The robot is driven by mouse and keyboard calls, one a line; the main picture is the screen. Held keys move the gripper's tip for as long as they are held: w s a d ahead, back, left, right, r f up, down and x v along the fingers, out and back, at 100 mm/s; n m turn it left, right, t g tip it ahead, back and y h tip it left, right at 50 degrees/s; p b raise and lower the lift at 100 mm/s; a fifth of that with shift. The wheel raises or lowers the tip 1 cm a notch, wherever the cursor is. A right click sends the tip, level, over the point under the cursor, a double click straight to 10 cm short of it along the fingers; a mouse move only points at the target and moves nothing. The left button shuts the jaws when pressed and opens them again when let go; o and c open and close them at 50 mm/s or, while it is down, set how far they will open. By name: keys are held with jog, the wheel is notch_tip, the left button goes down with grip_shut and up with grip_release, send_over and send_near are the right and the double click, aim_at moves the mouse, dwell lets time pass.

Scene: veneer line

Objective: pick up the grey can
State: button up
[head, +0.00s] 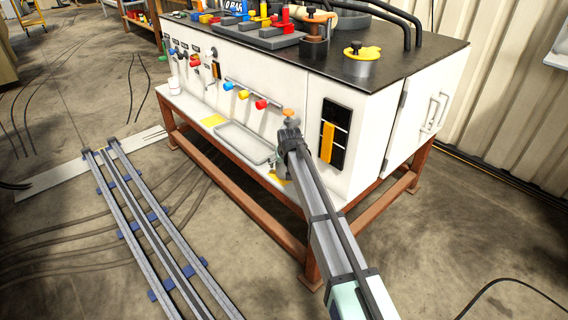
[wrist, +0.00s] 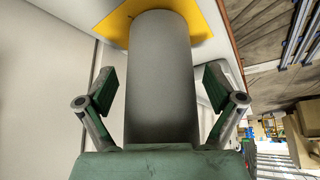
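The grey can (wrist: 160,80) fills the middle of the wrist view, a plain cylinder with its far end over a yellow patch (wrist: 205,25). My gripper (wrist: 160,88) has one green finger on each side of the can, with a narrow gap showing on both sides, so it is open around the can. The can's near end is hidden behind the green gripper body. In the head view my gripper (head: 282,164) is low at the front of the white cabinet, above the ledge. I cannot make out the can there; the arm and gripper cover that spot.
The white cabinet (head: 360,170) stands close beside my arm on a brown frame (head: 225,170). Coloured knobs (head: 245,94) stick out above. Floor rails (head: 150,235) run at left.

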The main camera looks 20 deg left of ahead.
jog(key=c, duration=1.2)
